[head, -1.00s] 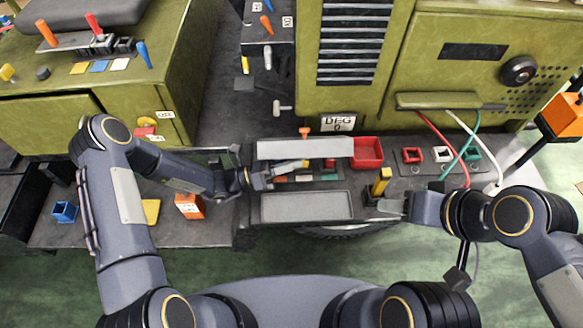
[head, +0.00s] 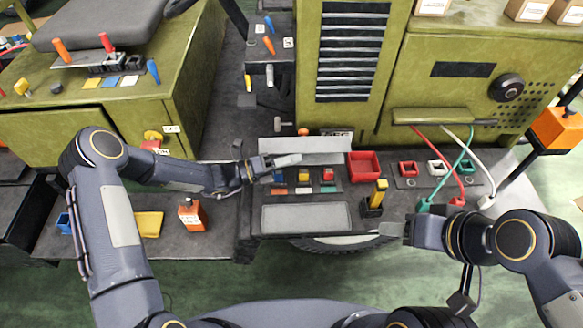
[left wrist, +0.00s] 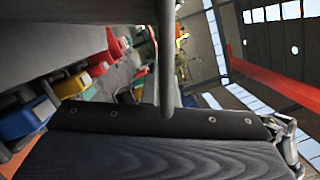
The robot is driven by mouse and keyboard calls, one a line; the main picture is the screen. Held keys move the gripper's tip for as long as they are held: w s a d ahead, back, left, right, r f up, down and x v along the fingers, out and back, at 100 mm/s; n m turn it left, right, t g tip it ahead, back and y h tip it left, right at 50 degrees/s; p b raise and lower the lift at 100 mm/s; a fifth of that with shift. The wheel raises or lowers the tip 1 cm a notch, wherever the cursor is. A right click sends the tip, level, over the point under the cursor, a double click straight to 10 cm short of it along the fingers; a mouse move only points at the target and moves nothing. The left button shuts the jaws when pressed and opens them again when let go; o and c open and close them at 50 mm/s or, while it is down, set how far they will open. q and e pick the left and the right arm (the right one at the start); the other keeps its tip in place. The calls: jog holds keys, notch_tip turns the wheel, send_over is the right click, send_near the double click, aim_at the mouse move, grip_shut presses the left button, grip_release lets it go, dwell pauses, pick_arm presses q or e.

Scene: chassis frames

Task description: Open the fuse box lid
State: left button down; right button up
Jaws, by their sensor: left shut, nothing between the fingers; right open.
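The fuse box on the bench has a pale grey lid (head: 318,146), raised along its back edge and tilted up. In front of it are exposed blue, yellow (head: 303,177) and red (head: 328,175) fuses. My left gripper (head: 290,160) is shut and empty, just in front of the lid over the left end of the row; whether it touches the lid is unclear. In the left wrist view a yellow block (left wrist: 85,84) and a blue block (left wrist: 22,118) lie at left. My right gripper (head: 388,229) is open beside the black-and-yellow switch (head: 376,197).
A flat grey panel (head: 306,217) lies in front of the fuses. A red tray (head: 364,166) and several coloured sockets (head: 437,168) with cables are to the right. A green cabinet stands behind.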

pick_arm(q)
jog(key=shift+w+r, duration=0.85)
jog(key=shift+w, duration=0.3)
jog(key=shift+b, duration=0.3)
jog(key=r+b+v, duration=0.1)
jog(key=b+v, duration=0.1)
jog(key=v, duration=0.5)
jog(key=s+a+r+m+g+y, duration=0.45)
jog(key=s+r+m+y, duration=0.35)
jog(key=s+m, duration=0.65)
jog(key=s+a+r+m+t+y, duration=0.3)
jog(key=s+a+m+t+y, duration=0.3)
jog(key=s+a+m, duration=0.5)
jog(key=s+m+y, duration=0.1)
jog(key=s+m, duration=0.2)
jog(key=m, duration=0.3)
jog(key=shift+s+a, duration=0.25)
jog(key=shift+s, duration=0.15)
